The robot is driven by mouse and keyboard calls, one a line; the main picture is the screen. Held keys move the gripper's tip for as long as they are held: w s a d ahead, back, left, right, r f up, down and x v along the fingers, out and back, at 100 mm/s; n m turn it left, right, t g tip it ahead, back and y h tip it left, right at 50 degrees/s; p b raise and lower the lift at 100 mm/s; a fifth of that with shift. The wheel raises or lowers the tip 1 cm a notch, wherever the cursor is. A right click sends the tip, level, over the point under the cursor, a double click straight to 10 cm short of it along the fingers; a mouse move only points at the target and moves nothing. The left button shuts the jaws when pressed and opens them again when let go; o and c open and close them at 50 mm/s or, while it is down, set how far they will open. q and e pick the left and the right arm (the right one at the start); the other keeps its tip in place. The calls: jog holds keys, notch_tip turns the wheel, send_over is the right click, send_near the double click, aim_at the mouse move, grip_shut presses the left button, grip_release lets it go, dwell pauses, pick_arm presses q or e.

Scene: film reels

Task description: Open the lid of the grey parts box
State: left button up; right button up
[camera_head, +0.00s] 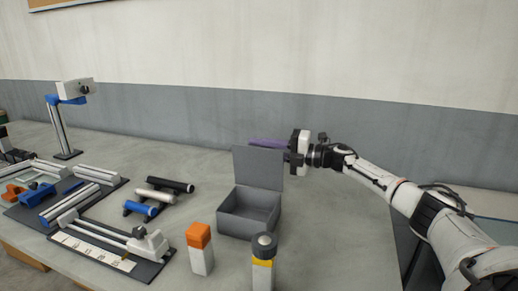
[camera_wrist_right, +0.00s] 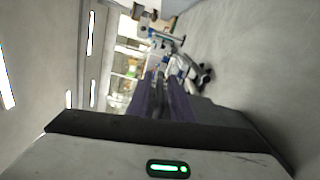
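The grey parts box (camera_head: 248,213) stands on the table right of the middle in the head view. Its lid (camera_head: 258,168) is up, standing roughly upright at the box's back edge, and the empty-looking inside shows. My right gripper (camera_head: 268,143) is at the lid's top edge, its purple fingers reaching left behind or over it. I cannot tell whether they touch the lid. In the right wrist view the purple fingers (camera_wrist_right: 165,100) lie close together with nothing seen between them.
An orange-topped block (camera_head: 199,249) and a yellow-banded cylinder (camera_head: 263,262) stand in front of the box. Several rollers (camera_head: 155,197) lie to its left, beside dark mats with fixtures (camera_head: 110,242). A lamp-like stand (camera_head: 62,125) is at the back left. The table right of the box is clear.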

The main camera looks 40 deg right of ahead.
jog(key=shift+o, duration=0.4)
jog(key=shift+s, duration=0.2)
jog(key=v, duration=1)
jog(key=shift+b, duration=0.4)
jog(key=shift+w+d, duration=0.1)
